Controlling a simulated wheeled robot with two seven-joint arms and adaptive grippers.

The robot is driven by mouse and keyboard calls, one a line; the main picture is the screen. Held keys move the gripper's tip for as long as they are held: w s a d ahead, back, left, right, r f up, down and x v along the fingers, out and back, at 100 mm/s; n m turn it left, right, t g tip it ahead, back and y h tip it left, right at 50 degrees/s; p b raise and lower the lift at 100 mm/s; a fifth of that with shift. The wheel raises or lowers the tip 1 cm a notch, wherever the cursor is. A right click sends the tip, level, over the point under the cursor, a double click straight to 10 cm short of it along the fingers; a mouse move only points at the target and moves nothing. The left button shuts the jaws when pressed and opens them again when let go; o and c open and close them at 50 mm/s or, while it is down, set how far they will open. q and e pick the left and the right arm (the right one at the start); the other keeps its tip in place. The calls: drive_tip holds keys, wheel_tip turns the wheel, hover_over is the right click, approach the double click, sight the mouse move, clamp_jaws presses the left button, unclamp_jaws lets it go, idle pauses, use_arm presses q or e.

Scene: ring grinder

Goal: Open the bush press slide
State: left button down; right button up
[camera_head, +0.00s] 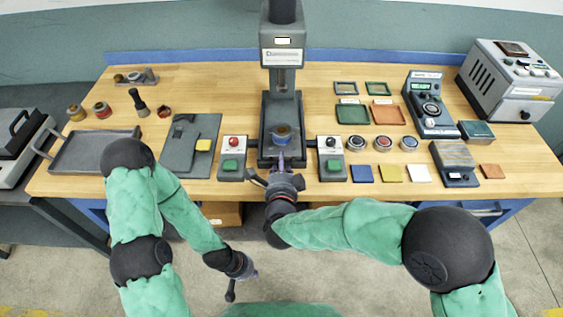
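The bush press (283,52) stands upright at the back middle of the bench, a grey column above a dark bed. A dark ring-shaped part (282,132) with a tan rim sits on its bed, below the column. My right gripper (279,163) is at the front of the press bed, just in front of that part. Its fingers are small and partly hidden, so I cannot tell whether it touches anything. My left gripper (231,290) hangs low in front of the bench, away from the press; its opening is unclear.
Button boxes with a red knob (233,142) and a black knob (331,142) flank the press closely. A grey tray (93,152) and ring parts lie left. Coloured pads, round dishes, a meter (432,105) and a grey machine (510,78) occupy the right.

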drive_tip(key=shift+s, duration=0.1)
drive_tip(key=v, duration=1.1)
drive_tip(key=shift+s+r, duration=0.15)
drive_tip(key=shift+s, duration=0.2)
